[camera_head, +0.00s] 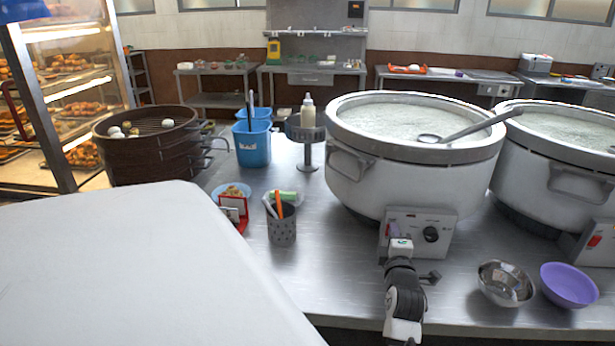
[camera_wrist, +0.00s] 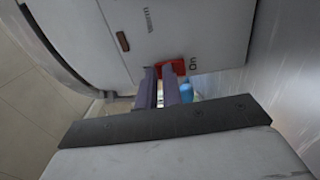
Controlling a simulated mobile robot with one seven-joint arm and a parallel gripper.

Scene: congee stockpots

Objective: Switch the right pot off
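Two white stockpots of congee stand on the steel counter. The nearer pot (camera_head: 400,185), right of centre in the head view, has a ladle across its rim. The right pot (camera_head: 560,170) is cut off by the right edge; its red switch (camera_head: 595,240) shows on its control box. My gripper (camera_head: 397,247) is at the nearer pot's control box (camera_head: 440,232), beside its switch, not at the right pot. In the wrist view, my gripper's fingers (camera_wrist: 161,78) are close together with nothing between them. Their tips are at the red switch (camera_wrist: 173,68), next to the word "On". Contact is unclear.
A steel bowl (camera_head: 505,284) and a purple bowl (camera_head: 569,285) stand near the counter's front edge, right of my gripper. A utensil cup (camera_head: 281,227), a blue container (camera_head: 252,145) and a dark steamer (camera_head: 150,150) are to the left.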

